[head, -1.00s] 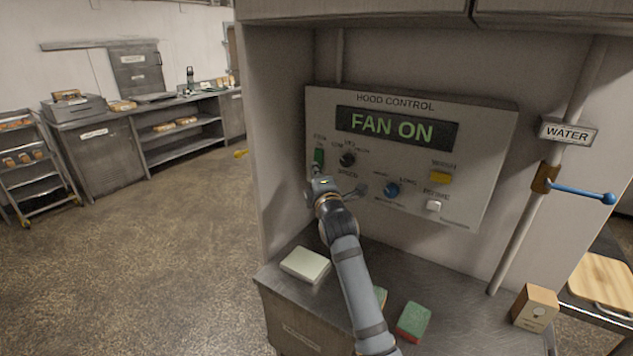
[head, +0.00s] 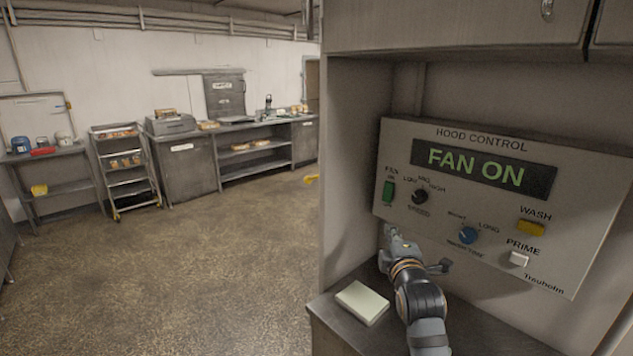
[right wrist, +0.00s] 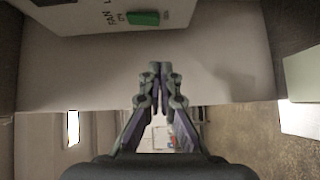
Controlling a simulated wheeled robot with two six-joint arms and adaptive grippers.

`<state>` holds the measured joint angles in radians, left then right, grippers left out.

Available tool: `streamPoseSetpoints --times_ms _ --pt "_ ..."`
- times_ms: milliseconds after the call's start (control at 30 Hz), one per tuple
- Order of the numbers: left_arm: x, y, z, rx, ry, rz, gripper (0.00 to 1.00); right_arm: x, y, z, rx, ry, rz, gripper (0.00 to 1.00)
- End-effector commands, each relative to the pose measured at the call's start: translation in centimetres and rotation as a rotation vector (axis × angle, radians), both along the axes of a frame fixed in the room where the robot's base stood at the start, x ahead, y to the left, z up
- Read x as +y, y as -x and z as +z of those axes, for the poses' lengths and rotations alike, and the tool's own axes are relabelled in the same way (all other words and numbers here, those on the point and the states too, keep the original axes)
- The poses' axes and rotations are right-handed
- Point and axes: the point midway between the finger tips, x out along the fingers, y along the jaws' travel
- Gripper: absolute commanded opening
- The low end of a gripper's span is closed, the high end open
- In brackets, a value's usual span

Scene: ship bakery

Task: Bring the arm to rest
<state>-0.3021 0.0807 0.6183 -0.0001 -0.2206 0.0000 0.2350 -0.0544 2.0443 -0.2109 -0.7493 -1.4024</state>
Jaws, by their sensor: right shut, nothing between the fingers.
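My right gripper (head: 388,232) is in front of the hood control panel (head: 490,262), below the green fan switch (head: 388,192) and apart from it. In the right wrist view, the right gripper (right wrist: 160,70) has its fingertips together with nothing between them. The green switch (right wrist: 143,18) shows beyond the tips, at the top edge. The panel's display (head: 480,168) reads FAN ON. My left gripper is not in view.
The panel also has a black knob, a blue knob, a yellow button and a white button. Open floor (head: 190,265) lies to the left.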

Motion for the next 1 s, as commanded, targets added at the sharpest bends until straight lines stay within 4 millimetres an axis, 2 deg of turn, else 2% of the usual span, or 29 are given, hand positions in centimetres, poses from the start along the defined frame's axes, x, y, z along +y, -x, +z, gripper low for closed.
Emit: streamPoseSetpoints --times_ms 33,67,100,167,200,300,400,500,767,1000 --pt "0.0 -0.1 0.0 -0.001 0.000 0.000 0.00 -0.3 1.6 -3.7 0.083 -0.100 -0.010 0.00" --pt "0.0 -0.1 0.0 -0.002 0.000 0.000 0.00 -0.5 2.7 -6.0 0.138 -0.175 -0.022 0.00" --pt "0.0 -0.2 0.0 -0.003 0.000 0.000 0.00 -0.7 4.6 -9.1 0.216 -0.285 -0.047 0.00" --pt "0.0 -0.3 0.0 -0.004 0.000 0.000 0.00 -0.9 7.8 -13.4 0.329 -0.445 -0.102 0.00" --pt "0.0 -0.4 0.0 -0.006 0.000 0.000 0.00 -1.0 10.0 -15.9 0.398 -0.546 -0.147 0.00" --pt "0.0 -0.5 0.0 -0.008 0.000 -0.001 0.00 -1.1 15.2 -20.6 0.539 -0.745 -0.271 0.00" --pt "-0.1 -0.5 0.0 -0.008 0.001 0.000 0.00 -1.0 19.8 -23.8 0.642 -0.890 -0.396 0.00" --pt "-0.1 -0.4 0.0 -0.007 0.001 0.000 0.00 -0.9 23.8 -25.9 0.720 -0.999 -0.516 0.00" --pt "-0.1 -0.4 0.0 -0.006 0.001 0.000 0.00 -0.6 33.7 -29.2 0.864 -1.190 -0.845 0.00" --pt "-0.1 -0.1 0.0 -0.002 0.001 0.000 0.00 -1.5 32.0 -38.0 0.883 -1.189 -0.878 0.00"
